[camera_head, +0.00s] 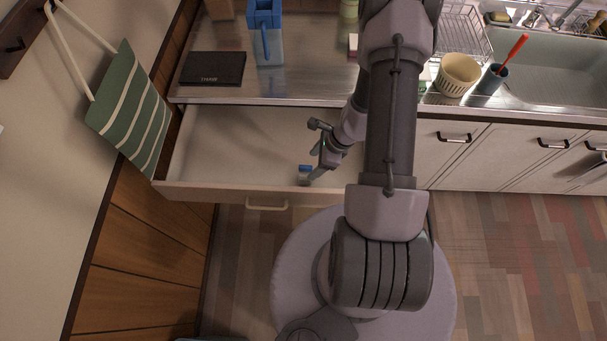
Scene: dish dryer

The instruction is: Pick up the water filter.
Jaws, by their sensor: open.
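A small cartridge with a blue top and pale body, which looks like the water filter (304,174), is in the open drawer (220,150) near its front wall. My gripper (315,172) reaches down into the drawer right beside the cartridge, on its right side. It is open, with nothing visibly held. The fingertips are small and partly overlap the cartridge's edge, so I cannot tell if they touch it or stand around it.
The drawer is otherwise bare. On the counter above stand a blue pitcher (266,42), a black flat box (212,68), a cream cup (457,75) and a blue cup (491,79) with a red-handled utensil. A green striped bag (128,110) hangs on the left wall.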

